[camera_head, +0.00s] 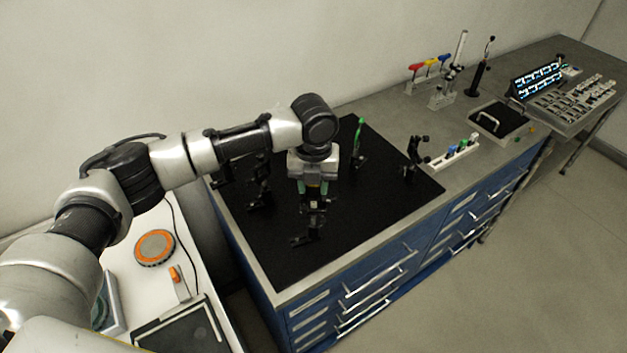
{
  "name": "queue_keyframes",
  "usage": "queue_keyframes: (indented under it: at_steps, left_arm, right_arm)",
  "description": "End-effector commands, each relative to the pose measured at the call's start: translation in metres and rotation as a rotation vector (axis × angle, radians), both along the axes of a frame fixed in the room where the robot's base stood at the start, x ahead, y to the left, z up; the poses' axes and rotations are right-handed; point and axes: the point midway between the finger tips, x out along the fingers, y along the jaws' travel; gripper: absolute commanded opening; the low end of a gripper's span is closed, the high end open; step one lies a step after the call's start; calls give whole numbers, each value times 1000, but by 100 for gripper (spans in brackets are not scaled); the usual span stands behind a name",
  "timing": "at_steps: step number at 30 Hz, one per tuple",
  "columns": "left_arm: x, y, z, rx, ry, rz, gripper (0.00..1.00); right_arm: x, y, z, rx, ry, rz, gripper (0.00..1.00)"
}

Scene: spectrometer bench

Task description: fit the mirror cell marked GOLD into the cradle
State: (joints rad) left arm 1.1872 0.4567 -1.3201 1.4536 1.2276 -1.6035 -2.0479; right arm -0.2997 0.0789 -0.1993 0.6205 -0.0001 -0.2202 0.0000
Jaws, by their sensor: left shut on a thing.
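My left gripper (314,190) is over the black mat and points down. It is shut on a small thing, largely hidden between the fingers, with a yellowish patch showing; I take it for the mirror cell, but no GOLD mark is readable. Directly below is a black stand (310,222) with a flat foot on the mat; it may be the cradle. I cannot tell whether the held thing touches this stand. My right gripper is not in view.
Black mounts (259,190) stand left on the mat (375,195), a green-topped post (359,140) behind and another black mount (412,158) right. A white rack (440,161) with small coloured pieces lies farther right. The mat's front right is clear.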

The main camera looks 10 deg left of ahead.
Motion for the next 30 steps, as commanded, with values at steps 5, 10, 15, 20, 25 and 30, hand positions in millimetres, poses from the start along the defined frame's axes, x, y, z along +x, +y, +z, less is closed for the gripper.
queue_keyframes:
  at_steps: [5, 10, 15, 20, 25, 30]
  left_arm:
    - [0, 0, -6, 0, 0, 0, 20]
    - [0, 0, -11, -1, 0, 0, 20]
    - [0, 0, -16, -1, 0, 0, 20]
    - [0, 0, -14, -1, 0, 0, 20]
    - [0, 0, -8, -1, 0, 0, 20]
    - [0, 0, -1, 0, 0, 0, 20]
  right_arm:
    - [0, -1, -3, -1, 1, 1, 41]
    - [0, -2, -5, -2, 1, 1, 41]
    - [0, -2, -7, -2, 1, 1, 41]
    - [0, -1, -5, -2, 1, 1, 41]
    - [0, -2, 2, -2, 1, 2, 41]
    - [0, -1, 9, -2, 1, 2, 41]
